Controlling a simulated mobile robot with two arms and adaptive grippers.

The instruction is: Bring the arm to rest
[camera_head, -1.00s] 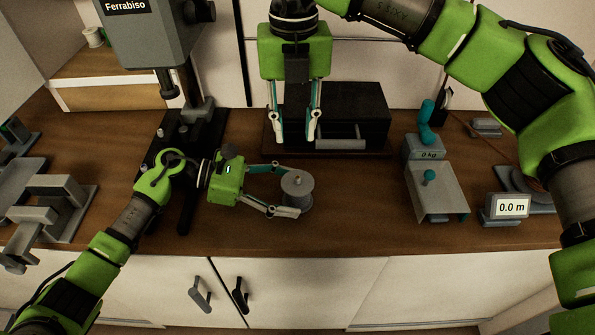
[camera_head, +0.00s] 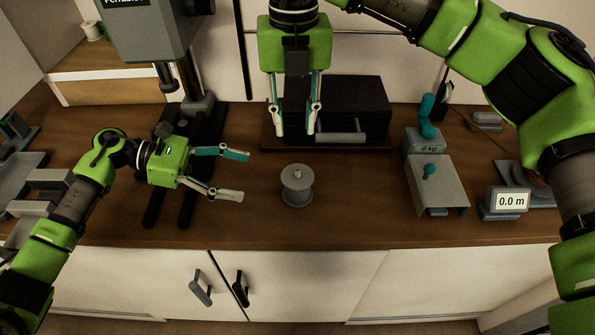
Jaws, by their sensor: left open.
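My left gripper (camera_head: 238,175) is open and empty above the wooden counter, its fingers pointing right. A grey spool (camera_head: 297,186) stands upright on the counter to the right of its fingertips, with a clear gap between them. My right gripper (camera_head: 295,130) hangs pointing down in front of the black box, its two fingers apart with nothing seen between them.
A drill press (camera_head: 150,35) stands behind my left gripper. A black box (camera_head: 355,105) with a grey handle is at the back. Grey vises (camera_head: 40,185) are at left. The counter (camera_head: 350,215) front middle is clear.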

